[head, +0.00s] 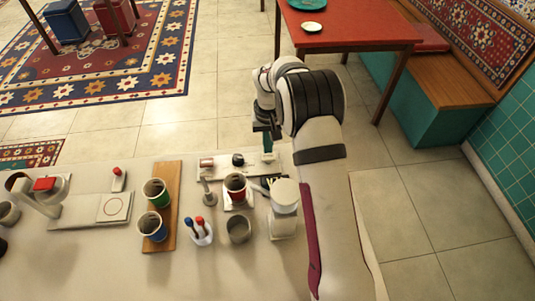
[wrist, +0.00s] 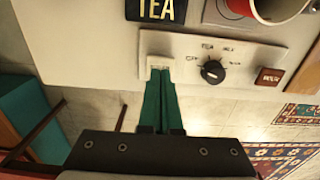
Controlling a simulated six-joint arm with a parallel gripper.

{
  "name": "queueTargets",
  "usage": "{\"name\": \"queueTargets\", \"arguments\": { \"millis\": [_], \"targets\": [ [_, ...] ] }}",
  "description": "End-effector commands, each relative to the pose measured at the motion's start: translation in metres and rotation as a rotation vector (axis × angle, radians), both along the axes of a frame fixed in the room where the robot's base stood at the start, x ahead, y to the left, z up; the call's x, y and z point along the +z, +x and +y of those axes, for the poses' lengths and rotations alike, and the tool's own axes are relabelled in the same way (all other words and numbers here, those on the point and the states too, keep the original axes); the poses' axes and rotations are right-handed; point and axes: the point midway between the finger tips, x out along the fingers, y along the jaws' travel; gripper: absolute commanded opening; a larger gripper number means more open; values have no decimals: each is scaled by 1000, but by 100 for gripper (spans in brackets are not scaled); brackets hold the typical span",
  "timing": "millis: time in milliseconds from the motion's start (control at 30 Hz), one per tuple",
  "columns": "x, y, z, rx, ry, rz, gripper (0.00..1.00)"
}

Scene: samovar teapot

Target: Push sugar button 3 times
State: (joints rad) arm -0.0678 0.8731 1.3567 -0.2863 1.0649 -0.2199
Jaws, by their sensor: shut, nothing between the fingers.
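My gripper (head: 267,150) is shut and empty, with its green fingers together. In the wrist view its fingertips (wrist: 160,72) are at a small white square (wrist: 157,61) at the left end of a pale control panel (wrist: 190,48). They look very close to it or touching; I cannot tell whether it is pressed. The panel also carries a black dial (wrist: 212,71) with small labels around it and a dark red button (wrist: 270,77) at its right end. I cannot read a sugar label on any button. The panel (head: 222,172) also shows in the head view.
A red cup (head: 235,186) stands behind the panel from my fingers. A black TEA sign (wrist: 163,9) is near. Green (head: 156,192) and blue (head: 152,227) cups stand on a wooden board (head: 165,245). A metal cup (head: 239,231) and white appliance (head: 284,197) are close.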

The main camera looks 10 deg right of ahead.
Motion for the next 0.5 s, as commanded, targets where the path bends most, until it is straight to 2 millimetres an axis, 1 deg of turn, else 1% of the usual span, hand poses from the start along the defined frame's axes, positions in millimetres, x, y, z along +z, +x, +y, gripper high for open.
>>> {"name": "queueTargets", "arguments": {
  "millis": [233,500],
  "targets": [
    [-2,0,0,0,0,1,0],
    [-11,0,0,0,0,0,0]
  ]
}}
